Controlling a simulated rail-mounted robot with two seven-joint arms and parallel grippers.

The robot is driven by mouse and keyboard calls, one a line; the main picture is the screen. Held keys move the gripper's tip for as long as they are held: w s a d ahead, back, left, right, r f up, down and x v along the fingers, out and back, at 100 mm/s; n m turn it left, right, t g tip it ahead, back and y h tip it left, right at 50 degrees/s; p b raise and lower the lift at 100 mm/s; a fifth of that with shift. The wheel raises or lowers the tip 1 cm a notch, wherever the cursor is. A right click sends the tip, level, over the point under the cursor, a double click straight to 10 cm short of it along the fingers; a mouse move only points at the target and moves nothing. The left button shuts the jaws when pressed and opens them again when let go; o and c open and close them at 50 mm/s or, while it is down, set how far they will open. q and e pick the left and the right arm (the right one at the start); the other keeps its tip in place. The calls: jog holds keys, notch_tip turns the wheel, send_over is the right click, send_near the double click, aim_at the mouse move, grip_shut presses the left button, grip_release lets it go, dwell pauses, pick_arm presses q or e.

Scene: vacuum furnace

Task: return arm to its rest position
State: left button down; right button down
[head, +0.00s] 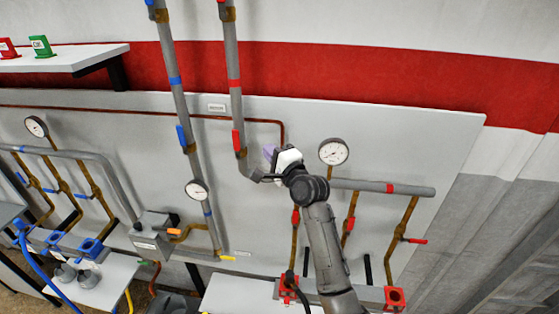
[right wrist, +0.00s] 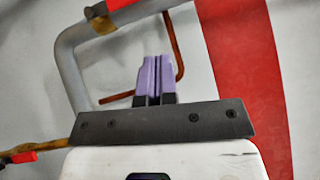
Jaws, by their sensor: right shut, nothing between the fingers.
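My right gripper (head: 270,153) is raised in front of the grey wall panel (head: 440,135), with my arm reaching up from the bottom of the head view. Its purple fingers also show in the right wrist view (right wrist: 153,78), pressed together with nothing between them. In the head view it appears just right of the grey vertical pipe (head: 232,70) with the red valve handle (head: 237,141). I cannot tell how far it is from the pipe. My left gripper is in neither view.
A pressure gauge (head: 333,151) and a grey horizontal pipe (head: 410,190) appear close to my right arm. Another gauge (head: 197,190) is to the left. A white shelf (head: 95,58) juts out at upper left. Red-handled valves (head: 417,241) hang at the right.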

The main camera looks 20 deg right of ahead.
jog(key=shift+r+b+v, duration=0.1)
jog(key=shift+b+v, duration=0.05)
jog(key=shift+v, duration=0.8)
jog(key=shift+r+b+v, duration=0.15)
jog(key=shift+v, duration=0.8)
jog(key=s+a+f+n+g+h, duration=0.15)
jog(key=s+n+g, duration=0.35)
jog(key=s+n, duration=0.9)
jog(key=s+a+f+n+g+h+p, duration=0.1)
jog(key=s+f+g, duration=0.4)
jog(key=s+f, duration=0.8)
jog(key=s+a+f+n+g+p, duration=0.2)
jog(key=s+f+n+g+p, duration=0.2)
jog(key=s+f, duration=1)
jog(key=s+g+p, duration=0.1)
jog(key=s, duration=0.6)
jog(key=shift+g+h, duration=0.3)
jog(key=shift+h, duration=0.05)
